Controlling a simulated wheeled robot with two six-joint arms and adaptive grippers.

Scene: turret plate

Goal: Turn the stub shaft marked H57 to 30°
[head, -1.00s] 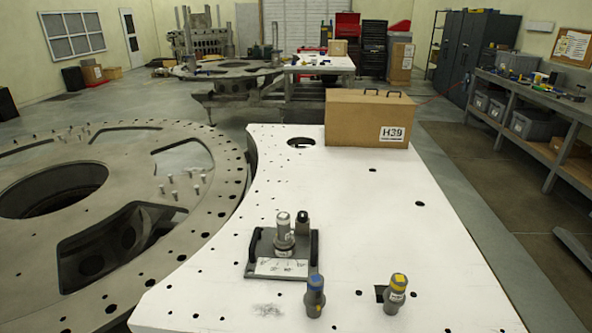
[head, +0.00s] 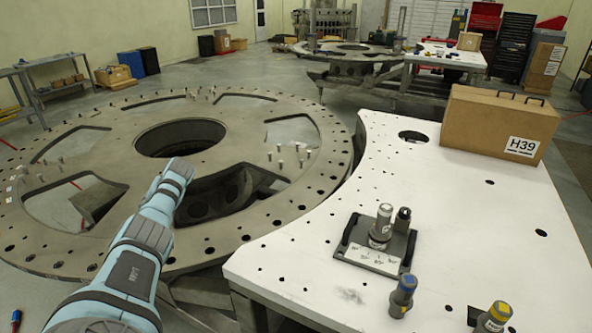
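No H57 marking is readable. A silver stub shaft (head: 381,228) stands upright on a dark fixture plate (head: 352,236) with a white printed scale strip (head: 372,259) at its front edge. A dark-topped cylinder (head: 402,220) stands right behind it on the plate. A blue-topped shaft (head: 402,297) and a yellow-topped shaft (head: 494,318) stand apart in front, on the white table. My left arm reaches up from the bottom left over the large ring; no gripper fingers show at its far end. My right arm and gripper are not in view.
The white table (head: 470,215) has a curved left edge beside the large drilled metal ring (head: 232,225), with several upright pins. A cardboard box marked H39 (head: 480,125) stands at the table's back right. The table's middle right is clear apart from small holes.

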